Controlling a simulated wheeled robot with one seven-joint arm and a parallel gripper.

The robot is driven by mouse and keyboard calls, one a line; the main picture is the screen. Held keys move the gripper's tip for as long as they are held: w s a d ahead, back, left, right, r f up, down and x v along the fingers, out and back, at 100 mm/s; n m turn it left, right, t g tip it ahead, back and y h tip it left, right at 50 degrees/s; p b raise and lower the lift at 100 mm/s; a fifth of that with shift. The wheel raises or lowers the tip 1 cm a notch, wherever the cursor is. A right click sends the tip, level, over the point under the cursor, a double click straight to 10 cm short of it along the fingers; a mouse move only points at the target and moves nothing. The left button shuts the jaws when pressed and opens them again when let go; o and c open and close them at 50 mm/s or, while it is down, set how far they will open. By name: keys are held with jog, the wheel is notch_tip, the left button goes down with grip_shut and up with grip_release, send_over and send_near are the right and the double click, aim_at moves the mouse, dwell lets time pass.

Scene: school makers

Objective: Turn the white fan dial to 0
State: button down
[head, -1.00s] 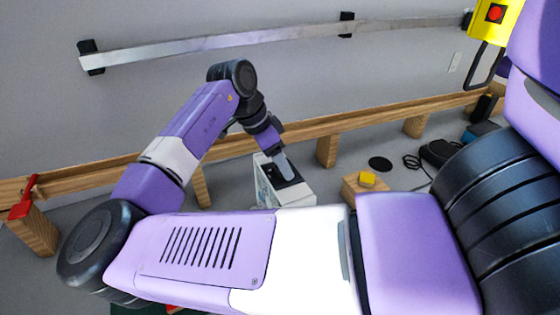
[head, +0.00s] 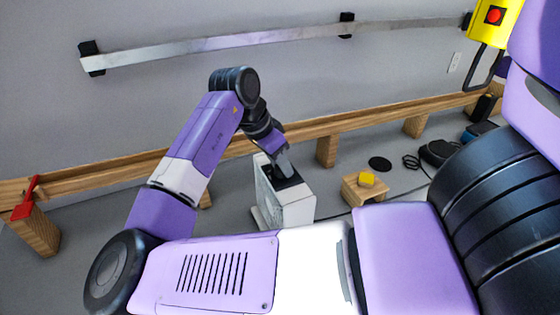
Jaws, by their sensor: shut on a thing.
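The white fan (head: 290,208) is a box-shaped unit standing below the wooden rail, with a dark recess in its top. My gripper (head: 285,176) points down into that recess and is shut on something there. The dial itself is hidden by the gripper and the dark top, so its setting cannot be read.
A wooden rail (head: 320,128) on blocks runs behind the fan. A small wooden stand (head: 362,193) with a yellow block (head: 366,179) is to the right. A black disc (head: 380,164) and dark items lie beyond. A red clamp (head: 26,197) sits far left.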

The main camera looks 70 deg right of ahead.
jog(key=n+t+p, duration=0.1)
jog(key=n, duration=0.2)
jog(key=n+t+h+p, duration=0.1)
jog(key=n, duration=0.3)
jog(key=shift+s+r+t, duration=0.15)
jog(key=shift+s+t, duration=0.05)
jog(key=shift+t, duration=0.1)
jog(key=n+t+p, duration=0.1)
jog(key=n, duration=0.2)
jog(key=shift+a+n, duration=0.1)
jog(key=shift+n, duration=0.3)
jog(key=shift+n+t+p, duration=0.6)
jog(key=shift+n, duration=0.6)
jog(key=c, duration=0.9)
grip_release()
jog(key=p+v, duration=0.2)
jog(key=v, duration=0.3)
jog(key=shift+a+r, duration=0.1)
jog(key=shift+r, duration=0.1)
jog(key=shift+v, duration=1.05)
jog(key=shift+s+a, duration=0.1)
jog(key=shift+s, duration=0.1)
